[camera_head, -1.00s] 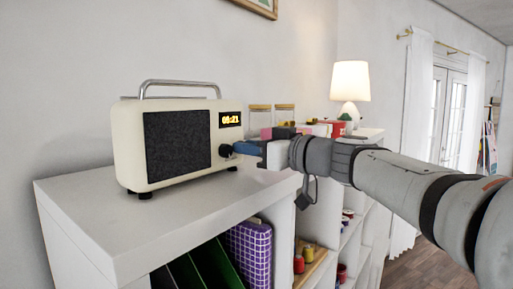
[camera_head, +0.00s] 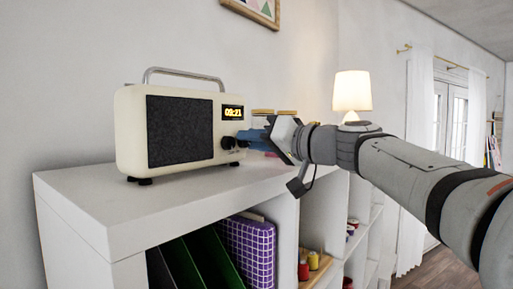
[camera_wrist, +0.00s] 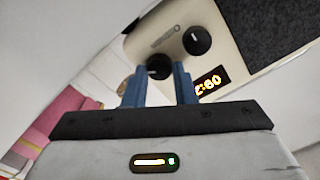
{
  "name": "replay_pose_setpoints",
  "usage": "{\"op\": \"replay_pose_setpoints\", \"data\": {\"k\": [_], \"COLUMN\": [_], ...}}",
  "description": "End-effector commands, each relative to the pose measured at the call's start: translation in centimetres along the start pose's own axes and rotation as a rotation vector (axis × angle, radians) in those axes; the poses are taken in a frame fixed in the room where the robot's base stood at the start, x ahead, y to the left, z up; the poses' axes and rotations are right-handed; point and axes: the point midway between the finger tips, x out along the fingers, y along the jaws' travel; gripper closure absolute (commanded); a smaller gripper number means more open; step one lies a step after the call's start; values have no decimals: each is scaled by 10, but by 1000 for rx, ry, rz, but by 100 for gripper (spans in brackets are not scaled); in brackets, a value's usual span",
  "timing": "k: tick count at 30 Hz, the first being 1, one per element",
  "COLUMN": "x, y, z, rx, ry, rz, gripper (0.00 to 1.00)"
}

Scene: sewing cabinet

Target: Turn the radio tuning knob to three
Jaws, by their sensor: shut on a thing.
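A cream radio (camera_head: 128,135) with a dark speaker grille and a lit display (camera_head: 232,113) stands on the white cabinet. Its front has two black knobs below the display. My gripper (camera_head: 250,137) reaches the radio's front from the right. In the wrist view, my gripper's blue fingers (camera_wrist: 160,78) are on either side of one black knob (camera_wrist: 157,68), shut on it. This is the knob farther from the grille. The other knob (camera_wrist: 197,41) is free. The pointer and number marks of the held knob are too small to read.
The white cabinet top (camera_head: 100,205) is clear in front of the radio. A lit lamp (camera_head: 352,92) and jars stand farther back to the right, partly behind my arm. Folders and a purple checked binder (camera_head: 247,250) fill the shelf below.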

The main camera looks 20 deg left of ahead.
Motion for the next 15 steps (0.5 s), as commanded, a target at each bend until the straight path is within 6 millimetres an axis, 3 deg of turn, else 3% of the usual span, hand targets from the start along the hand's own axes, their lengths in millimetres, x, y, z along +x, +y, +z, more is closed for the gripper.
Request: {"op": "replay_pose_setpoints", "data": {"k": [15], "x": [0], "y": [0], "z": [0], "rx": [68], "ry": [-1], "rz": [1], "gripper": [98]}}
